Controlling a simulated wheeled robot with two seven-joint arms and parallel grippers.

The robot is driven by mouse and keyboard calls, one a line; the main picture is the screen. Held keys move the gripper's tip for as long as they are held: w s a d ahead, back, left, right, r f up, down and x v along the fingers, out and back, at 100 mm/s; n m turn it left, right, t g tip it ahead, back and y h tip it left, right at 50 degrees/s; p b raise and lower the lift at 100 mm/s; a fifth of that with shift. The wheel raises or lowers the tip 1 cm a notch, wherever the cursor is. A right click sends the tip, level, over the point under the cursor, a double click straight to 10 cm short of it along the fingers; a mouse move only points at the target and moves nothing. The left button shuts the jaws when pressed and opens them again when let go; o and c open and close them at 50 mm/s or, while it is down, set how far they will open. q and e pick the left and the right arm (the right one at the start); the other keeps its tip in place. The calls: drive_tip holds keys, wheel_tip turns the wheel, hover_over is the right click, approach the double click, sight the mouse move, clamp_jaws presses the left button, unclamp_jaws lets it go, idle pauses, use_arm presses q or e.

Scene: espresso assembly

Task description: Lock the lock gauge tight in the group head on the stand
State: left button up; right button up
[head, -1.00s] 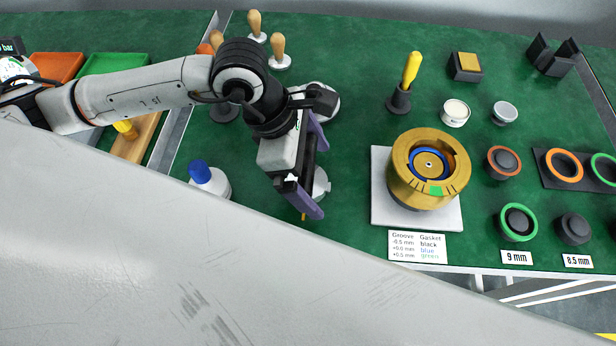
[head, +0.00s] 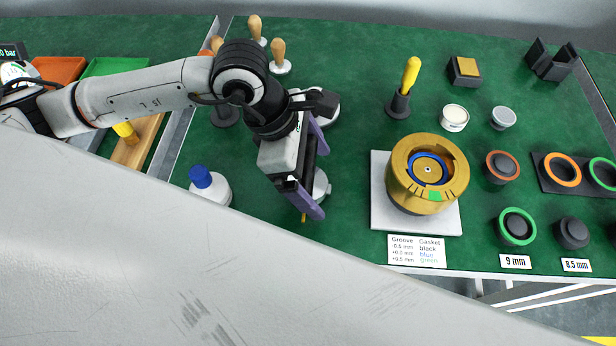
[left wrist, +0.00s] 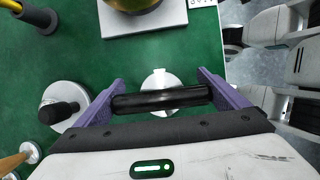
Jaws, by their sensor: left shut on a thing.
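The lock gauge appears to be the silver disc (left wrist: 160,82) with a black bar handle (left wrist: 160,100). My left gripper (left wrist: 165,98) has its purple fingers at the two ends of that handle and is shut on it. In the head view my left gripper (head: 312,165) is left of the stand, and part of the silver disc (head: 321,184) shows beside its fingers. I cannot tell whether the disc touches the table. The brass group head (head: 404,180), with a blue ring inside and a green mark, sits on the stand's white base (head: 386,218). My right gripper is out of view.
A white disc with a black handle (left wrist: 65,105) stands close to my left gripper. A yellow-handled tool (head: 407,80) stands behind the group head. Several gaskets and pucks lie at right. Green mat between gripper and stand is clear.

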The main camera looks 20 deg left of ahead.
sight(315, 183)
use_arm(q)
drive_tip(key=shift+r+p, duration=0.95)
drive_tip(key=shift+r, duration=1.1)
